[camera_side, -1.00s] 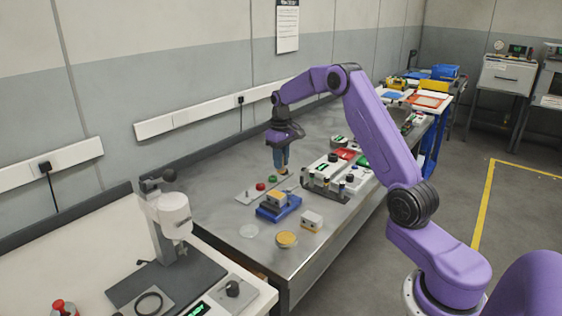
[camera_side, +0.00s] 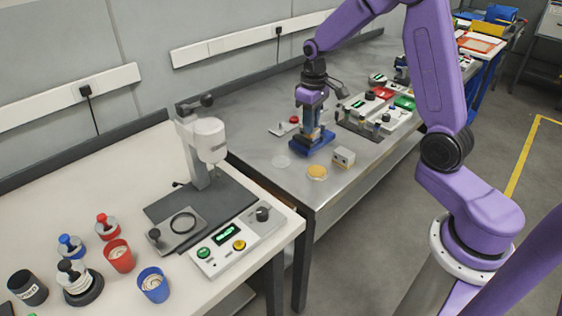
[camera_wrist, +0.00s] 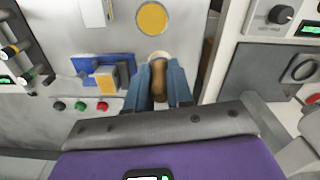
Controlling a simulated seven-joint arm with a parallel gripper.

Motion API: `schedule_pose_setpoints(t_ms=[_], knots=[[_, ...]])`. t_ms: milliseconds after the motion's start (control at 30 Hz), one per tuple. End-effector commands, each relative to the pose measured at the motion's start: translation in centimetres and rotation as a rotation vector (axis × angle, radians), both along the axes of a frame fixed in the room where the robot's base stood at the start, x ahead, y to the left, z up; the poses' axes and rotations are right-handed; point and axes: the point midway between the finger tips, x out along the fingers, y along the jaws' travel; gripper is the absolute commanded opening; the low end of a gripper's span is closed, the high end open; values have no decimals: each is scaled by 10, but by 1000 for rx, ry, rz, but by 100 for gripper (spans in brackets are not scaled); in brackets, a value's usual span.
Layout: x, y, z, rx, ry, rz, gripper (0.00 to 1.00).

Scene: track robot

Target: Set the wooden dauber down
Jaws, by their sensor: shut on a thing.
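My gripper (camera_wrist: 158,68) is shut on the wooden dauber (camera_wrist: 158,80) in the wrist view. The dauber's brown handle lies between the blue fingers, and its pale round end shows just past the fingertips. In the side view my gripper (camera_side: 309,124) points down at the blue fixture (camera_side: 312,145) on the metal bench and partly covers it; I cannot make out the dauber there. In the wrist view the blue fixture (camera_wrist: 88,62), with a yellow-and-grey block on it, is left of the fingers. I cannot tell whether the dauber touches anything.
A yellow disc (camera_side: 317,172), a clear disc (camera_side: 281,162) and a small pale block (camera_side: 343,157) are in front of the fixture. Switch boxes (camera_side: 385,107) stand to the right. The white bench at left holds a press (camera_side: 205,143), cups and stamps.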

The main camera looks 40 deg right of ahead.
Motion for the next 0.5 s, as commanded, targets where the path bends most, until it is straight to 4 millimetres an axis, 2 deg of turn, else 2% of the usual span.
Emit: schedule_pose_setpoints(t_ms=[100, 300, 400, 500], knots=[[-21, 17, -2, 0, 0, 40, 0], [-41, 30, -5, 0, -1, 74, 0], [-40, 32, -8, 0, 0, 79, 0], [-29, 31, -13, 0, 1, 80, 0]])
